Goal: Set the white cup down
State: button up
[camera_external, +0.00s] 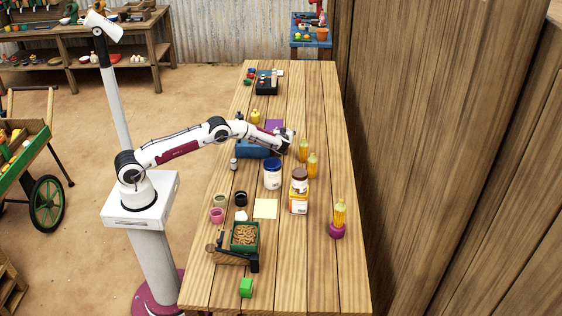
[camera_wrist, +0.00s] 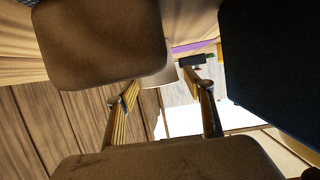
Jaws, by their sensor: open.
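A small white object (camera_external: 241,215), which may be the white cup, sits on the table beside the pink cup (camera_external: 217,215) and just below the black cup (camera_external: 240,198); it is too small to be sure. My gripper (camera_external: 286,142) is well above and right of it in the external view, at the right end of the blue box (camera_external: 255,150). Its jaws are open. In the wrist view a pale rounded surface (camera_wrist: 160,77) shows beyond the large brown finger parts; I cannot tell whether it is a cup or whether it touches my gripper.
A white jar with a blue lid (camera_external: 272,174) and a brown-lidded jar (camera_external: 299,182) stand in front of my gripper. Yellow bottles (camera_external: 312,165) stand to its right. The table's front right (camera_external: 310,275) is clear.

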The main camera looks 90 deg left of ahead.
jog(key=shift+v, duration=5.6)
jog(key=shift+r, duration=0.1)
